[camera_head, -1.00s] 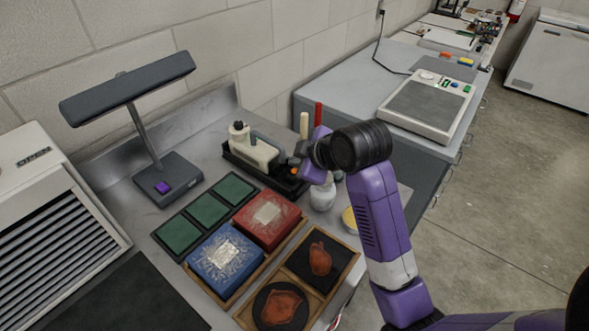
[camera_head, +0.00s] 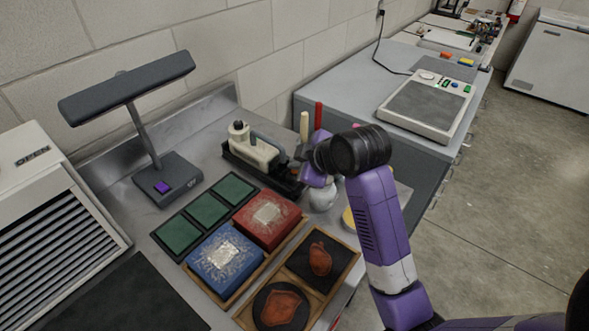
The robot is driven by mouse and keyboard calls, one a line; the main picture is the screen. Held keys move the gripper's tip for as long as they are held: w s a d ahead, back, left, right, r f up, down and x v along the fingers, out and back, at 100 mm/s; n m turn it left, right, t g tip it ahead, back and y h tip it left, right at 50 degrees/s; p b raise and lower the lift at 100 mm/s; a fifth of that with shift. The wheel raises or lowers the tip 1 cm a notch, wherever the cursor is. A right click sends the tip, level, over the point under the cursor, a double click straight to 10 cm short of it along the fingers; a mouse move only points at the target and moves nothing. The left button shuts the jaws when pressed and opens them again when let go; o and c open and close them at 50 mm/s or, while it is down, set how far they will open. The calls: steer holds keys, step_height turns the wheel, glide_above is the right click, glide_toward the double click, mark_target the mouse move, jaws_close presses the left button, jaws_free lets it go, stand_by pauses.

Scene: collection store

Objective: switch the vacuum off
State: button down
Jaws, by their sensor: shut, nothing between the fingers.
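A cream-coloured machine with a rounded top and a dark handle-like part (camera_head: 256,150) sits in a black tray (camera_head: 232,161) at the back of the near bench; it looks most like the vacuum, but I cannot be sure. My gripper (camera_head: 309,176) is at the right end of this machine, above the bench, with its purple body and black wrist covering that end. It is shut, with nothing seen in it. Whether it touches the machine cannot be told. No switch on the machine is clearly visible; its right end is partly hidden.
A white round bottle (camera_head: 323,196) stands just below my gripper. Upright cream (camera_head: 304,125) and red (camera_head: 318,114) sticks stand behind it. Red (camera_head: 268,220) and blue (camera_head: 225,258) boxes lie in front. A lamp (camera_head: 168,180) stands left. A flat machine with buttons (camera_head: 430,105) is on the right bench.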

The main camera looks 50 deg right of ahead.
stand_by(0.4)
steer(key=shift+r+p, duration=0.5)
steer(key=shift+p, duration=0.25)
step_height(320, 180, up, 6)
steer(key=p, duration=0.5)
steer(key=shift+p, duration=0.35)
